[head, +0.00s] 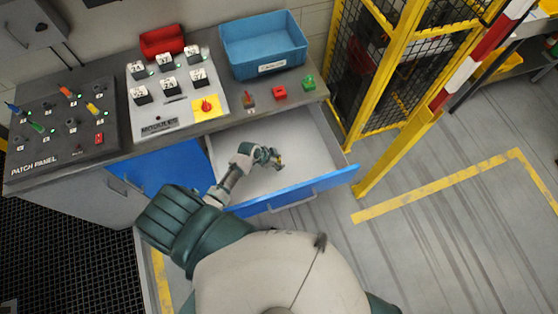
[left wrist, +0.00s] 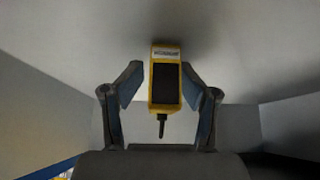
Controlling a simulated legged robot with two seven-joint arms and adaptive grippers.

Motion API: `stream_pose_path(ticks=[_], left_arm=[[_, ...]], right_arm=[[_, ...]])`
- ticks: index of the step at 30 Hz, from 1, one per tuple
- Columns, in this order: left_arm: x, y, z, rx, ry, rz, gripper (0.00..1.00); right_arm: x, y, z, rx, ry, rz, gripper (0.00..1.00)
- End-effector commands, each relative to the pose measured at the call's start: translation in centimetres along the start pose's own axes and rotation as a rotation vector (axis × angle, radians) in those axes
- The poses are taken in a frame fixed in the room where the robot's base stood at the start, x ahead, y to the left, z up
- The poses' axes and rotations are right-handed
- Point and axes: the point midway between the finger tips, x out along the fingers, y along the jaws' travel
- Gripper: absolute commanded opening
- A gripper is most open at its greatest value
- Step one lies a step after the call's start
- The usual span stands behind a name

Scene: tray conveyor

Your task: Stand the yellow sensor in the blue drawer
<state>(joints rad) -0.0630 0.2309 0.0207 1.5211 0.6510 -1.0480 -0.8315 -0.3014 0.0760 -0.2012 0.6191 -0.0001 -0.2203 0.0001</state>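The yellow sensor (left wrist: 165,78), with a dark face, a pale label and a short dark stub, is inside the open blue-fronted drawer (head: 310,150). In the head view the sensor (head: 280,163) shows small at my left gripper (head: 272,157), which is low in the drawer. In the left wrist view the fingers of my left gripper (left wrist: 160,85) are spread on both sides of the sensor. A gap shows at the left finger; the right finger is very close to it. The sensor's contact with the drawer floor is hard to see. My right gripper is not in view.
A patch panel (head: 62,125) lies at left. A yellow guard frame (head: 400,130) stands close to the drawer's right.

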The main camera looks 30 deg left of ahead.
Motion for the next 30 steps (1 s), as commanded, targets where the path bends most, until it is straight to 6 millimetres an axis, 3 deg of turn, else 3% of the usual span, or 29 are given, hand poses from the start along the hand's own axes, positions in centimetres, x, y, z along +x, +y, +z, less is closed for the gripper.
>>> stream_pose_path(ticks=[1, 8, 21, 30], left_arm=[[0.2, 0.2, 0.8, -0.003, -0.016, 0.006, 0.49], [-1.3, 0.1, 0.2, -0.001, -0.014, 0.003, 0.49], [-10.7, 0.0, -0.2, 0.003, -0.006, 0.0, 0.49], [-12.7, 0.1, -0.3, 0.0, -0.004, 0.001, 0.49]], right_arm=[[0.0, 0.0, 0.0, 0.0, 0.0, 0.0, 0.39], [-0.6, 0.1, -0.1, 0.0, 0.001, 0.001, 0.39], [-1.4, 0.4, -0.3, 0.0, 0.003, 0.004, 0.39], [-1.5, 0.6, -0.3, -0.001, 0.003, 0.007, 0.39]])
